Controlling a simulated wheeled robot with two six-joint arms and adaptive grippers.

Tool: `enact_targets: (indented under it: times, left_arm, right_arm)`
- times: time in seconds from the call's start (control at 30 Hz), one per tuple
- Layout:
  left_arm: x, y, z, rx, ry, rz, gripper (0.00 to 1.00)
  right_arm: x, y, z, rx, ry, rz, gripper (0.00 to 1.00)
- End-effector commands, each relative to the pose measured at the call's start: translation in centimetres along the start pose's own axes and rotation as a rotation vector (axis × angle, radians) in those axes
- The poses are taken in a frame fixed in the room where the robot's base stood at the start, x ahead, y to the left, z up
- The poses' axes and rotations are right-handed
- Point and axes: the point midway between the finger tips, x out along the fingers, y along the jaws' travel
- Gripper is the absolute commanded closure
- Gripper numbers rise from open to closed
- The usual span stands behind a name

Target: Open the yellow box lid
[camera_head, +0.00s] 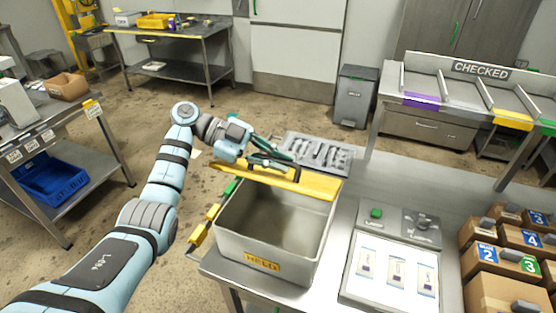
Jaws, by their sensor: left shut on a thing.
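The grey box (262,241) stands on the steel table and has a yellow label on its front. Its inside shows and looks empty. The yellow lid (310,184) stands raised along the box's far edge, with a dark handle on it. My left gripper (280,165) is at the lid's handle, shut on it, with the arm reaching in from the left. My right gripper is not in view.
A tray of metal pieces (318,152) lies behind the box. A panel with white cards (393,275) and cardboard boxes with numbered labels (487,253) stand to the right. A grey bin (354,97) stands on the floor behind.

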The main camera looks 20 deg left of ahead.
Motion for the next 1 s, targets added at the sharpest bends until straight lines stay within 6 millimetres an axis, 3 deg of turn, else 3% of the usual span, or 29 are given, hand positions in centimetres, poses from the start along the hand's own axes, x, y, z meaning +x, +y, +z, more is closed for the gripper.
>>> enact_targets:
  times: [0.07, 0.1, 0.13, 0.47, 0.57, 0.83, 1.0]
  left_arm:
    - [0.0, 0.0, 0.0, 0.0, 0.0, 0.0, 1.0]
    - [0.0, 0.0, 0.0, 0.0, -0.001, 0.0, 0.83]
    - [0.0, 0.0, 0.0, 0.0, -0.001, -0.001, 0.8]
    - [-0.3, 0.0, 0.0, 0.0, -0.001, -0.001, 0.8]
    - [-1.8, -0.1, 0.0, 0.0, -0.003, -0.004, 0.8]
    - [-9.1, -0.1, 0.0, -0.002, -0.002, -0.005, 0.8]
    - [-11.7, 0.0, 0.0, 0.0, 0.0, -0.002, 0.8]
  right_arm:
    - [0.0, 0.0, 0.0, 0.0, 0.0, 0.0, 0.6]
    - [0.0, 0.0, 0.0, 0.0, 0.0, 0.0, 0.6]
    - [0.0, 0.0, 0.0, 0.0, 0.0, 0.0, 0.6]
    - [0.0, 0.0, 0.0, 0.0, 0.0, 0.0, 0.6]
    - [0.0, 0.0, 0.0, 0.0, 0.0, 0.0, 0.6]
    - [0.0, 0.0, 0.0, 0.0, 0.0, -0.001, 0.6]
    - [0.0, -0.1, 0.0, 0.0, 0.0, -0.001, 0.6]
